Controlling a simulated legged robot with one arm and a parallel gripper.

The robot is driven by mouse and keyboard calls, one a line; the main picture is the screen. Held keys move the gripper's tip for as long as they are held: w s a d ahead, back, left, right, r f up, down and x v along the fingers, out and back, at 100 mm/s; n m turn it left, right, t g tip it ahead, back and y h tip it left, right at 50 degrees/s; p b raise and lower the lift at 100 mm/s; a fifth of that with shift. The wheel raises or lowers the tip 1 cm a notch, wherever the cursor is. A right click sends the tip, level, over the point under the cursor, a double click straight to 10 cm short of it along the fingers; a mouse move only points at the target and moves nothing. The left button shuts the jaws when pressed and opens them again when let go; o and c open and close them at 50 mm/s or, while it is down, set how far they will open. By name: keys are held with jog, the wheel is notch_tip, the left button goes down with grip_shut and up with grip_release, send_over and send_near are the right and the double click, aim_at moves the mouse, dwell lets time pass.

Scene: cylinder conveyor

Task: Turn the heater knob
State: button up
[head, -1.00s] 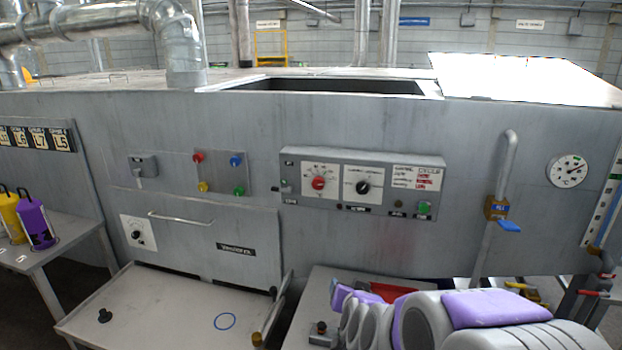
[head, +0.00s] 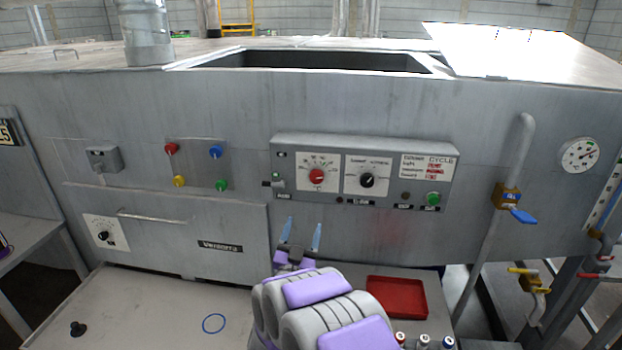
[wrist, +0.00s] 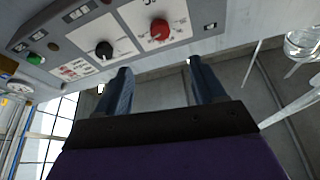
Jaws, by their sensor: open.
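The grey control panel (head: 330,205) on the machine front carries a red knob (head: 316,176) on a white dial plate and a black knob (head: 367,180) to its right. The labels are too small to tell which is the heater's. My gripper (head: 303,230) is open and empty, its two blue fingers pointing up, below the panel and just left of beneath the red knob. In the wrist view my gripper (wrist: 159,68) shows apart from both the red knob (wrist: 160,29) and the black knob (wrist: 104,49), which appear beyond the fingertips.
A lower-left plate has another black knob (head: 103,236). A green button (head: 432,199) is at the panel's right end. A pipe with a blue-handled valve (head: 522,215) stands right of the panel. A red tray (head: 397,297) lies below. The wall just under the panel is clear.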

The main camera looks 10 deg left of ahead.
aim_at(316, 179)
jog(key=b+x, duration=0.2)
jog(key=x, duration=1.4)
jog(key=shift+w+r+b, duration=0.15)
jog(key=shift+w+b, duration=0.15)
jog(key=shift+b, duration=0.05)
jog(key=shift+c, duration=0.5)
jog(key=c, duration=1)
jog(key=shift+o, duration=0.2)
jog(key=shift+n+p, duration=0.4)
jog(key=n+y+p, duration=0.1)
jog(key=n+p, duration=0.1)
jog(key=n+y+p, duration=0.2)
jog(key=shift+d+r+n, duration=0.15)
jog(key=shift+r+n, duration=0.05)
jog(key=shift+n, duration=0.2)
jog(key=n+y+p, duration=0.1)
jog(key=n, duration=0.2)
jog(key=n+y+p, duration=0.2)
jog(key=n, duration=0.1)
jog(key=shift+f+n+g, duration=0.1)
jog(key=shift+n+g, duration=0.3)
jog(key=shift+y, duration=0.3)
